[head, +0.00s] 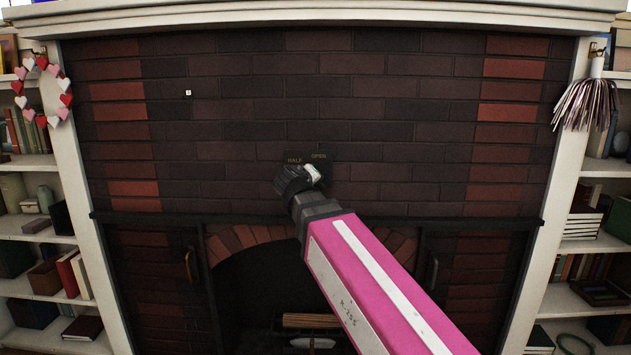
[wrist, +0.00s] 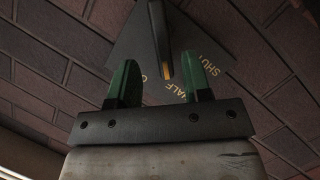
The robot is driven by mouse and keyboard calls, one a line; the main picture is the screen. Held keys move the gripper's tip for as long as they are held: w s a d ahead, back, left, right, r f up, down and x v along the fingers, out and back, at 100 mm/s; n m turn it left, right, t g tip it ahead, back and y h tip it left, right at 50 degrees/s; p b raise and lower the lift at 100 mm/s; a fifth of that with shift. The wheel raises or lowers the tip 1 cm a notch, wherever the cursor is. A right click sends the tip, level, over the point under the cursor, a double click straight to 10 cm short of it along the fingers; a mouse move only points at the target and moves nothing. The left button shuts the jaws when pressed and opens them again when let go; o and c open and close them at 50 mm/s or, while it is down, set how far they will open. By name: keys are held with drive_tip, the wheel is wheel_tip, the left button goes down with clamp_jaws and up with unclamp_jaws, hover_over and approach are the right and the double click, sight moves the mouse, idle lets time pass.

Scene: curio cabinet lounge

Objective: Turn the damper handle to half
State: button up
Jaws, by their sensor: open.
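The damper plate (wrist: 135,40) is dark, with gold lettering, on the brick wall. In the wrist view, SHUT and HALF are readable at its right; a third label is mostly hidden. The damper handle (wrist: 157,32) is a dark bar with an orange tip, lying between my gripper's (wrist: 160,58) two green fingers. The fingers are apart, with gaps on both sides of the bar. The tip appears close to the hidden label, but its exact setting is hard to tell. In the head view, HALF and OPEN show above my gripper (head: 300,177), which covers most of the plate (head: 329,167).
A dark ledge (head: 170,217) runs below the plate, above the arched fireplace opening (head: 255,285) with logs (head: 311,320). Shelves stand on both sides. A heart wreath (head: 42,92) hangs left and a tinsel tassel (head: 588,102) right.

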drive_tip(key=v, duration=0.5)
drive_tip(key=s+d+f+m+g+y, duration=0.1)
drive_tip(key=d+f+g, duration=0.4)
drive_tip(key=f, duration=0.7)
drive_tip(key=s+d+f+m+g, duration=0.1)
drive_tip(key=d+f+m+g, duration=0.1)
drive_tip(key=d+f, duration=0.75)
drive_tip(key=s+d+f+m+g+y, duration=0.1)
drive_tip(key=d+f+g, duration=0.25)
drive_tip(key=f, duration=1.05)
drive_tip(key=s+d+f+m+g+y, duration=0.1)
drive_tip(key=s+d+f+g, duration=0.1)
drive_tip(key=f, duration=0.3)
drive_tip(key=s+d+f+g+y, duration=0.1)
drive_tip(key=s+d+f, duration=0.1)
drive_tip(key=s+f, duration=0.2)
drive_tip(key=shift+s+f+m+g+y, duration=0.3)
drive_tip(key=shift+f+m+g, duration=0.1)
drive_tip(key=shift+f, duration=0.5)
drive_tip(key=shift+r, duration=0.1)
